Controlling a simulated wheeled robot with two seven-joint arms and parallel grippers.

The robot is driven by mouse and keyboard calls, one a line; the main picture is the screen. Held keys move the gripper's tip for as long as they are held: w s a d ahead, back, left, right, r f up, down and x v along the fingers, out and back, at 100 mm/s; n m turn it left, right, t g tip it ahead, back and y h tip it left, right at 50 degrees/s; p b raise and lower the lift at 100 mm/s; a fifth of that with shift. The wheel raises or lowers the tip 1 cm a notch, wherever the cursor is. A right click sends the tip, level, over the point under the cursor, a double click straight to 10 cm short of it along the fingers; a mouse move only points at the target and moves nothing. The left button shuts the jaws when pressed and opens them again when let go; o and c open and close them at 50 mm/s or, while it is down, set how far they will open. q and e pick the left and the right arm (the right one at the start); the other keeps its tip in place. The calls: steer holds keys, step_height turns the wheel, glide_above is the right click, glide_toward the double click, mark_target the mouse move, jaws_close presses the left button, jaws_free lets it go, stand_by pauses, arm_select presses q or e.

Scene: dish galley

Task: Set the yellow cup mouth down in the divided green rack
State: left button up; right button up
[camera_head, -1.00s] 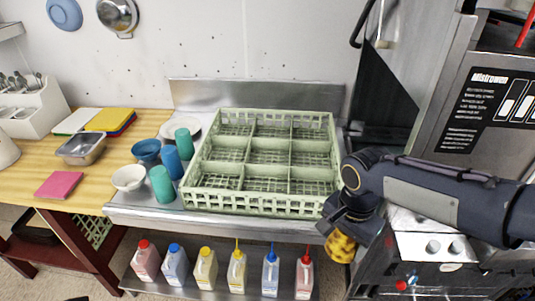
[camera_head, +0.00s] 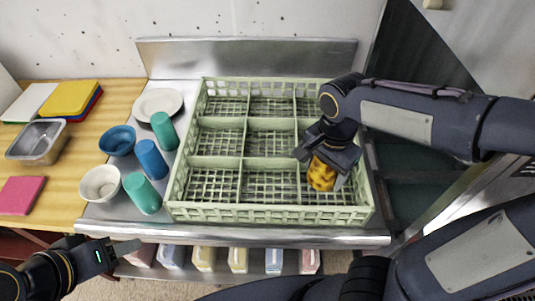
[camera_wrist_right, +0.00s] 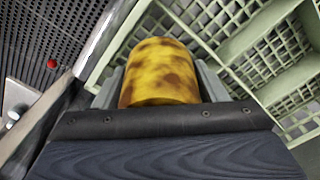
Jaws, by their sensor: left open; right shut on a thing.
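The yellow cup (camera_head: 321,175), mottled with brown patches, is in my right gripper (camera_head: 331,168), over the front right part of the divided green rack (camera_head: 270,213). In the right wrist view the cup (camera_wrist_right: 163,72) sits between the two fingers, with rack lattice behind and to its right. I cannot tell how far it is above the rack floor or which way its mouth faces. The rack's compartments in view look empty; the right ones are partly hidden by my right arm. My left gripper (camera_head: 118,247) is open and empty at the lower left, near the counter's front edge.
Left of the rack stand teal cups (camera_head: 142,193), a blue cup (camera_head: 151,159), a blue bowl (camera_head: 117,140), a white bowl (camera_head: 101,183) and a white plate (camera_head: 159,104). A metal pan (camera_head: 38,142) is further left.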

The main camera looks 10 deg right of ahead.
steer(key=w+a+f, duration=0.4)
steer(key=a, duration=0.3)
glide_above(269, 192)
step_height(269, 192, down, 5)
steer(key=shift+s+d, duration=0.1)
steer(key=shift+f, duration=1.7)
steer(key=shift+f, duration=0.2)
steer(key=o, duration=1)
